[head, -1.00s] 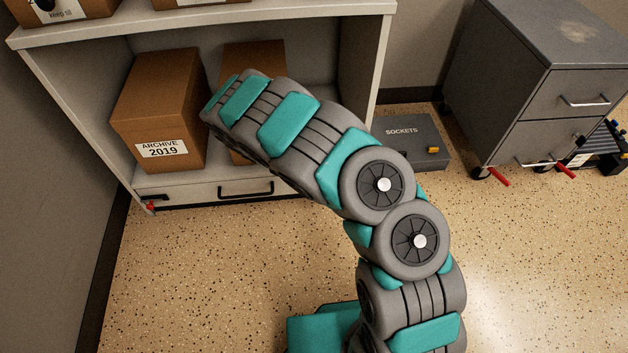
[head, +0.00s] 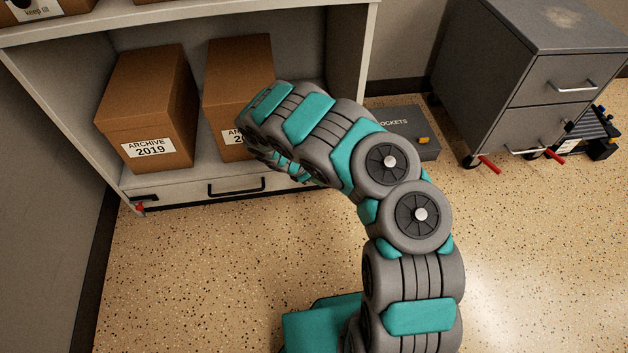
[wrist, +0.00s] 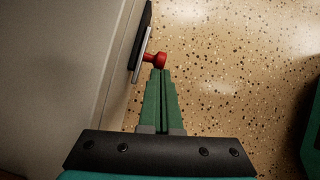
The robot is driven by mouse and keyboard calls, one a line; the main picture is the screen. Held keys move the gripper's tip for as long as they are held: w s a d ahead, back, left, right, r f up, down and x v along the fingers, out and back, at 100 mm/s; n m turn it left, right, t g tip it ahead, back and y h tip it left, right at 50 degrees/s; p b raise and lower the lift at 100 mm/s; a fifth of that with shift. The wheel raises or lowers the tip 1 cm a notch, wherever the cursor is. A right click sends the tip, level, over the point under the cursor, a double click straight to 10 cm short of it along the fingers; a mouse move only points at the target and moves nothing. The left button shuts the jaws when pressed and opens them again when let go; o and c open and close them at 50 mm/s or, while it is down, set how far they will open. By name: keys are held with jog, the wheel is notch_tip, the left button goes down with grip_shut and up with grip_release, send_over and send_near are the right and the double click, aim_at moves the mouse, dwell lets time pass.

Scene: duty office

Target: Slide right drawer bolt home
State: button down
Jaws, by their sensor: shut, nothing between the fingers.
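The drawer (head: 190,191) is the low grey front under the shelf in the head view, with a black handle (head: 237,187). Its right end and the right bolt are hidden behind my arm there. In the wrist view, a bolt with a red knob (wrist: 155,59), a pale rod and a dark plate (wrist: 145,35) sits on the grey front at left; from the arm's place, it looks like the right bolt. My gripper (wrist: 161,72) is shut and empty, its green fingertips right at the knob. Whether they touch it, I cannot tell.
Another red-knobbed bolt (head: 140,207) is at the drawer's left end. Archive boxes (head: 150,105) stand on the shelf above. A grey sockets case (head: 402,128) and a cabinet (head: 530,80) with red-levered casters are at right. The speckled floor (head: 220,270) in front is clear.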

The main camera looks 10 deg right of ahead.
jog(key=shift+d, duration=0.1)
jog(key=d, duration=0.4)
dwell(0.4)
jog(key=a+f+p+v, duration=0.1)
jog(key=p+v, duration=0.1)
jog(key=v, duration=1.1)
jog(key=shift+s+a+r+p, duration=0.2)
jog(key=shift+a+p, duration=0.15)
jog(key=shift+a, duration=0.2)
